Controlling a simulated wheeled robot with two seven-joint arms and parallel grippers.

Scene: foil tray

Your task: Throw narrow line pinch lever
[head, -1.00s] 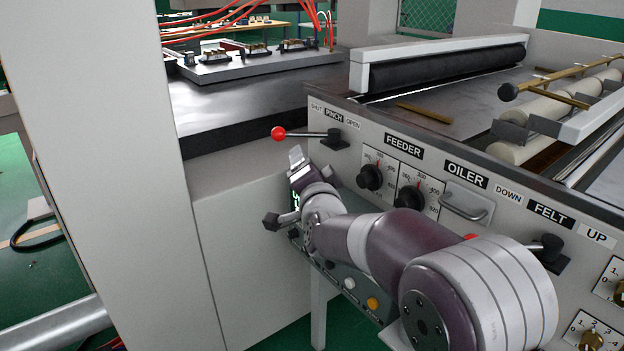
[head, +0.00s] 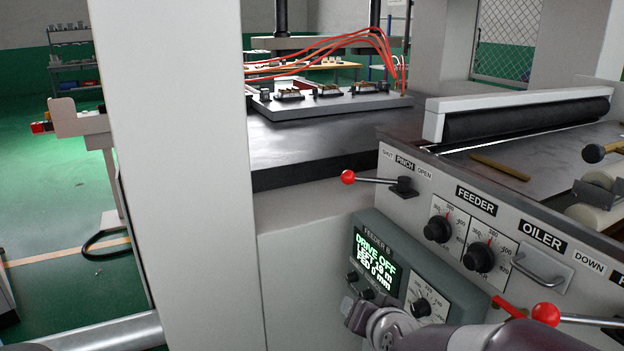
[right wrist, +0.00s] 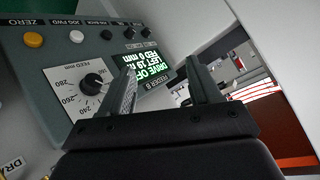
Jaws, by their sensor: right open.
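The pinch lever (head: 375,180) is a thin rod with a red ball knob (head: 348,177) on a black pivot (head: 404,187), in the middle of the head view. Its rod points left, to the SHUT side of the PINCH label (head: 405,162). My right arm comes in at the bottom of the head view, its wrist below the lever and in front of the Feeder B panel (head: 365,222). In the right wrist view my right gripper (right wrist: 160,68) is open, with nothing held between its fingers. The pinch lever does not show there. My left gripper is out of view.
A second red-knobbed lever (head: 546,313) stands at the lower right, close to my right arm. Feeder dials (head: 438,229) and the oiler handle (head: 541,272) stick out of the machine front. A pale upright column (head: 180,160) stands left. Open space lies before the lever knob.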

